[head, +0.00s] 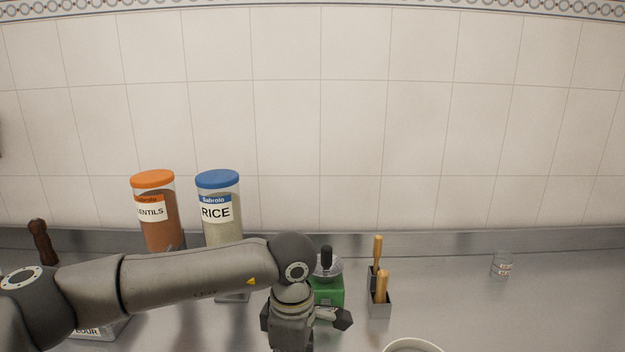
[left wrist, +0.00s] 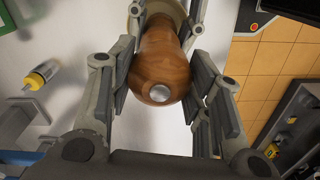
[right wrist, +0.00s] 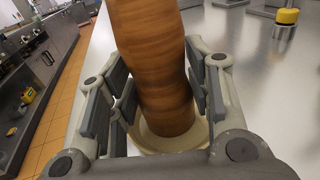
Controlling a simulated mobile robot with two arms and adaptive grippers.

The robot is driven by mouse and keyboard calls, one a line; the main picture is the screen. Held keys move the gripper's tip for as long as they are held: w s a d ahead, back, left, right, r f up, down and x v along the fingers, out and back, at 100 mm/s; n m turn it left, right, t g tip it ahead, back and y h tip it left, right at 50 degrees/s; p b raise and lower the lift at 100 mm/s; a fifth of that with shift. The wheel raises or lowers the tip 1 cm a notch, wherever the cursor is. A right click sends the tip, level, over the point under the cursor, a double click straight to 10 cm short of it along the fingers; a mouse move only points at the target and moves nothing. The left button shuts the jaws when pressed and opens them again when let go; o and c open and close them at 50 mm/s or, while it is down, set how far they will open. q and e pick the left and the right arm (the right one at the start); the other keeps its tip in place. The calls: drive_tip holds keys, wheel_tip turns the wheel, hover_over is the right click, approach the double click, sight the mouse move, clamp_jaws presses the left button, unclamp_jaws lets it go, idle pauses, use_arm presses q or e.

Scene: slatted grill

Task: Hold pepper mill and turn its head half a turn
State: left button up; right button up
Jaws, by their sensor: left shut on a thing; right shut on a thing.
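The pepper mill is turned wood. In the left wrist view its rounded head (left wrist: 160,65) with a silver knob (left wrist: 160,93) sits between the fingers of my left gripper (left wrist: 165,40), which is shut on it. In the right wrist view the mill's ridged body (right wrist: 155,70) stands between the fingers of my right gripper (right wrist: 160,85), which is shut on it. A cream round rim (right wrist: 170,143) shows around the mill's lower end. In the head view I cannot make out the held mill, and my right gripper is not seen there.
Lentils (head: 160,225) and rice (head: 220,222) jars stand at the back. A green container (head: 328,291), a grey holder with wooden handles (head: 380,308) and a small glass jar (head: 502,265) stand to the right. A dark wooden mill-like thing (head: 42,245) is far left. A white bowl rim (head: 412,344) shows at the front.

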use_arm(q)
drive_tip(key=o, duration=1.1)
drive_tip(key=shift+r, duration=3)
drive_tip(key=shift+c, duration=0.5)
